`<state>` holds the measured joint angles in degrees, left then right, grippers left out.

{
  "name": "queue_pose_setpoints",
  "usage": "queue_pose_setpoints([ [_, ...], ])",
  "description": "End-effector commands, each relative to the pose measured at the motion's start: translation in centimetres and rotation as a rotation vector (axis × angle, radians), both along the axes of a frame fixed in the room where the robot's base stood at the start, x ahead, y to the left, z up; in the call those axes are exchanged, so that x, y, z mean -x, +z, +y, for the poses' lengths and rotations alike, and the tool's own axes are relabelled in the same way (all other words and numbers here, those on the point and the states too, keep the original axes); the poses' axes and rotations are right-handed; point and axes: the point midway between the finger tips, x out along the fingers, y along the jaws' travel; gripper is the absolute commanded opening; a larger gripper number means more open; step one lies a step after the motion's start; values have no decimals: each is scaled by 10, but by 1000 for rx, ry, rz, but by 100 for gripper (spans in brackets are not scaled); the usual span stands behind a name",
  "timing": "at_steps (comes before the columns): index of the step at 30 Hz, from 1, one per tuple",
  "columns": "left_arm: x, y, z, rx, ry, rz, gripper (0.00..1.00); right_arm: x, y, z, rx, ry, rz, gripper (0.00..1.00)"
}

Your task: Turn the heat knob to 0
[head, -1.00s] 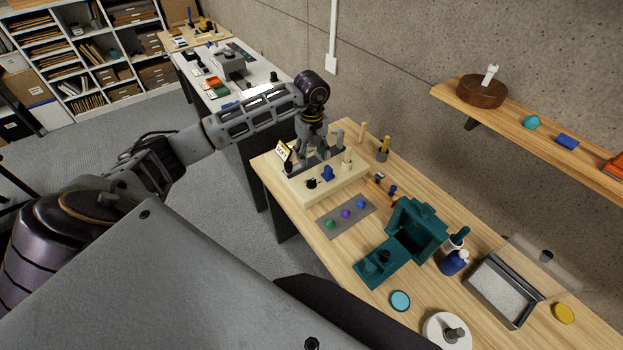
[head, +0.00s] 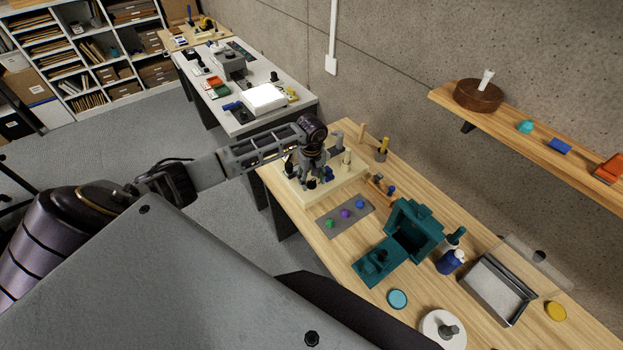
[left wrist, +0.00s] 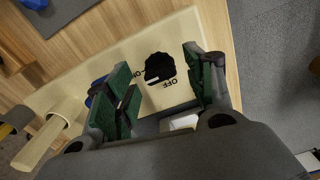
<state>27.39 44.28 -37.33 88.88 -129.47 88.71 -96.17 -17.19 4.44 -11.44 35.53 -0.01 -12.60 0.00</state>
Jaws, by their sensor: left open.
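A black knob (left wrist: 160,68) with a light mark near its lower edge sits on a cream panel (left wrist: 185,28) in the left wrist view. An upside-down "OFF" label lies by the mark, with another, partly hidden label to its left. I cannot read a heat label or a 0. My left gripper (left wrist: 158,62) is open, its green-padded fingers on either side of the knob with gaps showing. In the head view, the left gripper (head: 306,174) is low over the cream base (head: 312,198) and hides part of it. My right gripper is not in view.
A blue part (left wrist: 96,92) sits behind the left-hand finger. Upright pegs (head: 347,158) stand at the base's far side. A grey mat (head: 345,217) with coloured stones and a teal open box (head: 412,225) lie to the right. The table front by the mat is clear.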

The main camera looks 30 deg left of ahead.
Motion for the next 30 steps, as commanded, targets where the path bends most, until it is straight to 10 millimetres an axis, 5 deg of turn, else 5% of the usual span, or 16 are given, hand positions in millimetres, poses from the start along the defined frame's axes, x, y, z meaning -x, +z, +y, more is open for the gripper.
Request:
queue_pose_setpoints([
  [13, 0, -8, 0, 0, 0, 0, 54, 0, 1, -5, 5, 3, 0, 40],
  [24, 0, -7, 0, 0, 0, 0, 8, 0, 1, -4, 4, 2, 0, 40],
  [30, 0, -7, 0, 0, 5, 0, 7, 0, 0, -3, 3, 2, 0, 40],
])
